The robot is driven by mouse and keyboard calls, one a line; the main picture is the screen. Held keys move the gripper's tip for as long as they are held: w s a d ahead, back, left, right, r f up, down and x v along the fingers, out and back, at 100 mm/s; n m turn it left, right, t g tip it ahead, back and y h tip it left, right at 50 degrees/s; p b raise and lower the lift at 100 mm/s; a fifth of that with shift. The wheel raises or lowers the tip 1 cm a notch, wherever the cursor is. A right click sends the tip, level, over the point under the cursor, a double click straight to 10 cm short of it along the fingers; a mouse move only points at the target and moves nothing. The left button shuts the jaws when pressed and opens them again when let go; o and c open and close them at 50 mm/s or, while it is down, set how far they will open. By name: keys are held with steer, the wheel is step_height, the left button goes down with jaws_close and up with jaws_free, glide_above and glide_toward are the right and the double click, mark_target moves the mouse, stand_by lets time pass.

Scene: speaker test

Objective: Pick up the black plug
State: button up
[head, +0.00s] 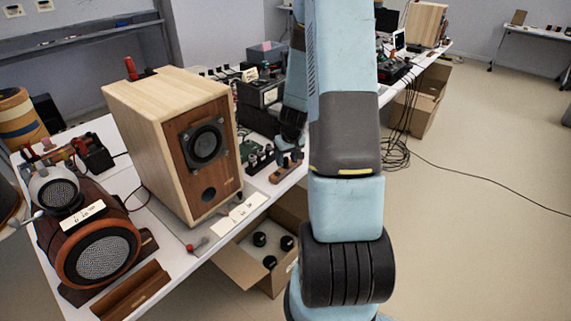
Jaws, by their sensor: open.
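My gripper (290,140) is at the table's right edge, partly hidden behind my own arm. Its dark end hangs over a small brown block with grey parts (286,168). The fingers are too small here to see the gap between them clearly, and nothing is seen held in them. I cannot single out the black plug with certainty. Several small dark and pale pieces (258,158) stand in a row just left of my gripper. A small red and grey plug-like piece (196,245) lies at the table's front edge.
A wooden speaker (170,140) stands upright on the white table, left of my gripper. A round brown speaker (98,250) is at the front left. A dark device (262,92) stands behind. An open cardboard box (240,265) with black round parts is on the floor below.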

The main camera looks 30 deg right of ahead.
steer(key=shift+w+f, duration=0.15)
steer(key=shift+f, duration=0.55)
steer(key=shift+c, duration=0.4)
jaws_close()
